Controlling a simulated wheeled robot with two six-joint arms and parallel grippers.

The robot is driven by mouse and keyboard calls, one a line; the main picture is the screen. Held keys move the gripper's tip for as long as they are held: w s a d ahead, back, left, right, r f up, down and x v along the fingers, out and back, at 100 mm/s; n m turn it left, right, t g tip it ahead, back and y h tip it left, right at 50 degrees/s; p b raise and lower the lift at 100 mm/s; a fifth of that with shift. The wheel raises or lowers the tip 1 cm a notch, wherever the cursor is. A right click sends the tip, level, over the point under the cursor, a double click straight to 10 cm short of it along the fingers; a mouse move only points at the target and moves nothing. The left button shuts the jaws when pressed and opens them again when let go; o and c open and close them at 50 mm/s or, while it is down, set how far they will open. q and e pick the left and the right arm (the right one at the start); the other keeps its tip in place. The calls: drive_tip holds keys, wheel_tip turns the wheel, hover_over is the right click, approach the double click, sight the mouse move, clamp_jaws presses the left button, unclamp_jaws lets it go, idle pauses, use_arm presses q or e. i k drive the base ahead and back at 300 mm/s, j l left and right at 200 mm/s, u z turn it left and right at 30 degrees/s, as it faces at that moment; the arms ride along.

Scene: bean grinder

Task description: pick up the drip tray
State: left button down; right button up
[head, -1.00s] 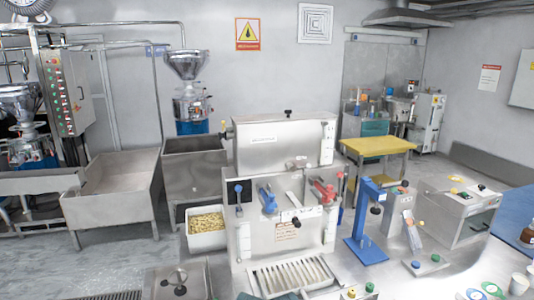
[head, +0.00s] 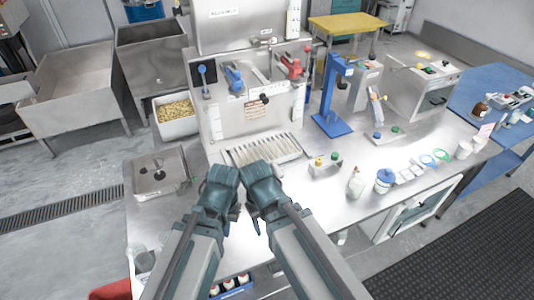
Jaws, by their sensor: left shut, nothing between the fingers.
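The drip tray (head: 275,147), a pale slatted grate, lies on the metal counter at the foot of the grinder machine (head: 240,122). Its near edge is partly covered by my grippers. My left gripper (head: 222,176) is shut and empty, just in front of the tray's left part. My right gripper (head: 258,175) is close beside it, in front of the tray's middle. Its fingers are hidden from this angle, so I cannot tell whether it is open. I cannot tell if either gripper touches the tray.
A sink-like metal basin (head: 160,178) is at the left of the counter. A small button box (head: 325,164) and a blue stand (head: 334,115) are right of the tray. Bottles and cups line the right front edge. A bin of beans (head: 175,112) stands at left.

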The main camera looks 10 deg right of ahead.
sight(281, 148)
drive_tip(key=k+j+u, duration=0.1)
drive_tip(key=j, duration=0.25)
drive_tip(key=k+j+u, duration=0.1)
drive_tip(key=j, duration=0.25)
drive_tip(key=k+j+u, duration=0.1)
drive_tip(key=j, duration=0.25)
drive_tip(key=k+j, duration=0.15)
drive_tip(key=j, duration=0.25)
drive_tip(key=i, duration=0.5)
drive_tip(key=u, duration=0.05)
